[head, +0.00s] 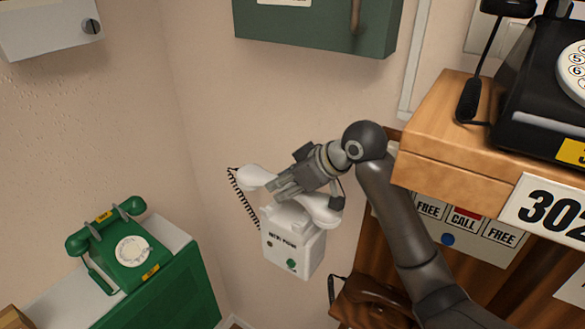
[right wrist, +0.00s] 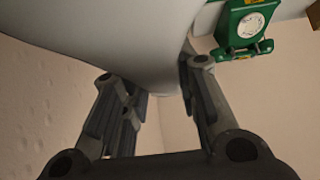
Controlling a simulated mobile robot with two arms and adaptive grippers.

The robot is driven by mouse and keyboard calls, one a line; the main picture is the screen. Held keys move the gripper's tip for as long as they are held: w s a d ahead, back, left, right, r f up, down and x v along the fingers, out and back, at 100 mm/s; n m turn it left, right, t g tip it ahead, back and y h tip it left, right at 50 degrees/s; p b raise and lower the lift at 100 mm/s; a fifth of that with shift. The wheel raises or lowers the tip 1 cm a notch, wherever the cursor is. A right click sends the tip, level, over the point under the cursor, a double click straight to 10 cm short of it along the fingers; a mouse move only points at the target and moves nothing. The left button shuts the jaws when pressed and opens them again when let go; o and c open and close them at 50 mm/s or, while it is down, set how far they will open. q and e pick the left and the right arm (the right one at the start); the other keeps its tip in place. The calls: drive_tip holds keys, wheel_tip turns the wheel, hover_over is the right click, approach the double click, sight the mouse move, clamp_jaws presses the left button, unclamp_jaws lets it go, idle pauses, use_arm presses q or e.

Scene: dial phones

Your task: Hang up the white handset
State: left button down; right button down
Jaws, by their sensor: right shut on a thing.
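The white handset (head: 256,178) is in my right gripper (head: 284,187), just above the white wall phone (head: 293,251) in the head view. The handset lies tilted, its left end higher than its right end, which is close over the phone's top. I cannot tell whether it touches the cradle. A dark coiled cord hangs from its left end. In the right wrist view the handset (right wrist: 105,38) fills the top, between the two fingers of my right gripper (right wrist: 163,92). The fingers hide its middle in the head view. My left gripper is not in view.
A green dial phone (head: 130,248) sits on a green cabinet (head: 180,295) at lower left. A wooden shelf (head: 440,130) with a black dial phone (head: 535,110) stands close right of my arm. A green box (head: 315,28) hangs above. Wall left of the white phone is clear.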

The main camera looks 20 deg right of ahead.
drive_tip(key=shift+w+d+r, duration=0.15)
drive_tip(key=shift+d+r, duration=0.15)
drive_tip(key=shift+r, duration=0.1)
drive_tip(key=shift+d, duration=0.1)
drive_tip(key=shift+a+f, duration=0.25)
drive_tip(key=shift+f, duration=0.2)
drive_tip(key=shift+a+f, duration=0.15)
drive_tip(key=shift+f, duration=1.85)
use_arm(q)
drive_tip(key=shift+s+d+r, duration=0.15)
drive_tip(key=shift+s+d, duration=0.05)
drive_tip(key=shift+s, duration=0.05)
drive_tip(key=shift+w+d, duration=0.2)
use_arm(e)
drive_tip(key=shift+f, duration=0.1)
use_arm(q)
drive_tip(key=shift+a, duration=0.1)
